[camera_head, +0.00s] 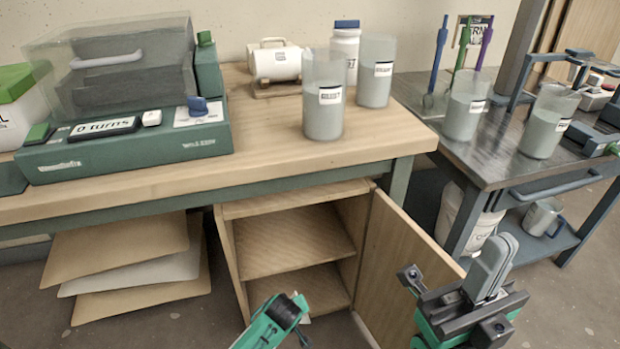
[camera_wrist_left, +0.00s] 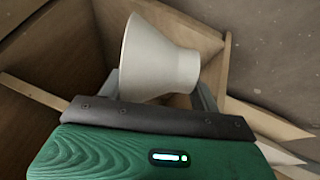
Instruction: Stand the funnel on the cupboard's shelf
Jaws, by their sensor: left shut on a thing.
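My right gripper (camera_head: 492,262) is shut and empty, right of the open door.
The open cupboard door (camera_head: 400,265) reaches forward on the right. The workbench (camera_head: 270,155) above carries jars and a green device (camera_head: 125,145). A dark metal table (camera_head: 500,165) stands at right.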

